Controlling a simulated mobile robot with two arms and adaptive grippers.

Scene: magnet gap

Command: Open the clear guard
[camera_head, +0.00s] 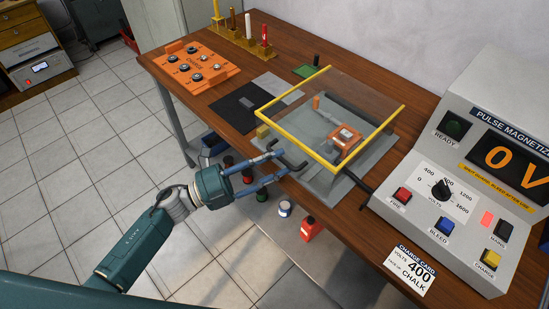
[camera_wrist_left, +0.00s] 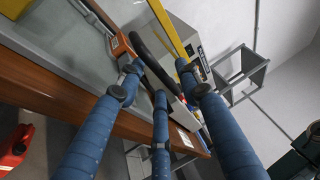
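The clear guard (camera_head: 372,132) is a transparent panel with a yellow frame, over a grey fixture on the bench. An orange-and-white block (camera_head: 345,139) shows beneath it. In the left wrist view, a yellow bar (camera_wrist_left: 163,22) and a dark curved handle (camera_wrist_left: 148,58) lie just beyond my fingers. My left gripper (camera_head: 286,162) is at the fixture's front edge, below and left of the guard's front bar. Its blue fingers (camera_wrist_left: 162,92) are spread apart, with nothing clearly held. Whether a finger touches the handle I cannot tell. My right gripper is not in view.
The pulse magnetizer console (camera_head: 465,190) stands on the right, with a charge card (camera_head: 410,270) in front. An orange board (camera_head: 196,66) and a black mat (camera_head: 238,106) lie left of the fixture. A red can (camera_head: 311,229) stands below the bench edge.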

